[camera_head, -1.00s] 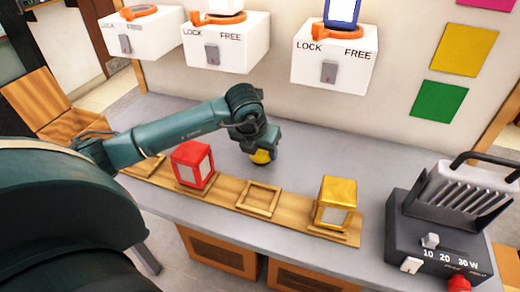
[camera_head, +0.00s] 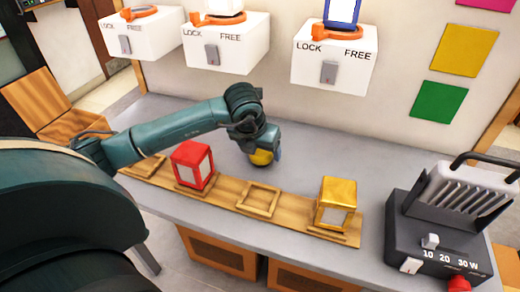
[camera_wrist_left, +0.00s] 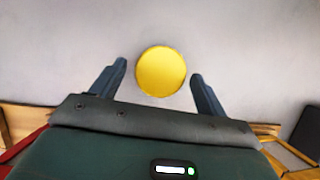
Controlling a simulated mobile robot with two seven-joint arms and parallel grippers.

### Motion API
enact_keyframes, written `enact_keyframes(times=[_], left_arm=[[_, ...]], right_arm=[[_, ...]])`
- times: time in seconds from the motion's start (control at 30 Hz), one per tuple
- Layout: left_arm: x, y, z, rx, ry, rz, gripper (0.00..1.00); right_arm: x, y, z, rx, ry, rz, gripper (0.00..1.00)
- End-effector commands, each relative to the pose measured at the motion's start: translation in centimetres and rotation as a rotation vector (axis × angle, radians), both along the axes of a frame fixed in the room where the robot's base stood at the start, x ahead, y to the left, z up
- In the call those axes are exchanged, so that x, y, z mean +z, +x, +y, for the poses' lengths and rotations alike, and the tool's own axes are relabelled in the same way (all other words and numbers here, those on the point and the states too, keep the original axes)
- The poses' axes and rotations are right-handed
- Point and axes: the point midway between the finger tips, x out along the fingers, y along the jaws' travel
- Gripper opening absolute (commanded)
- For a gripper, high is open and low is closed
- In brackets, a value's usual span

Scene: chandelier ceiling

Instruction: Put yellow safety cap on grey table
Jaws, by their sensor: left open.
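The yellow safety cap (camera_head: 261,157) is on the grey table (camera_head: 310,165), behind the wooden strip. In the left wrist view the cap (camera_wrist_left: 161,71) is a round yellow disc between the two fingers, with a gap on each side. My right gripper is not in view.
A wooden strip (camera_head: 228,190) carries a red lantern frame (camera_head: 193,165), a yellow lantern frame (camera_head: 335,204) and empty square holders. A black device (camera_head: 440,225) stands at the right. White LOCK/FREE boxes (camera_head: 333,62) are on the back wall. The tabletop right of my gripper is clear.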

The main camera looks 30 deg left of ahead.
Motion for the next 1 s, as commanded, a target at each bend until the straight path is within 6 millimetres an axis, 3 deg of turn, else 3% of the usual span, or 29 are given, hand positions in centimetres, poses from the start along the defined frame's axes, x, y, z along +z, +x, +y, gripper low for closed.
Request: enact_keyframes(times=[0.3, 0.5, 0.7, 1.0], left_arm=[[6.3, -2.4, -0.4, -0.002, 0.002, -0.005, 0.75], [9.2, -3.7, -0.6, -0.001, 0.0, -0.003, 0.75], [10.3, -4.2, -0.7, 0.0, 0.0, -0.001, 0.75], [10.3, -4.2, -0.7, 0.0, 0.0, 0.0, 0.75]], right_arm=[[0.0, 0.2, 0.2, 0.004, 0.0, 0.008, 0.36], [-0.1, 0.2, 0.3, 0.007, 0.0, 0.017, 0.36], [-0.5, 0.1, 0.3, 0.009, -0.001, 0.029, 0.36], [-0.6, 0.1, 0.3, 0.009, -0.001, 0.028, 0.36]])
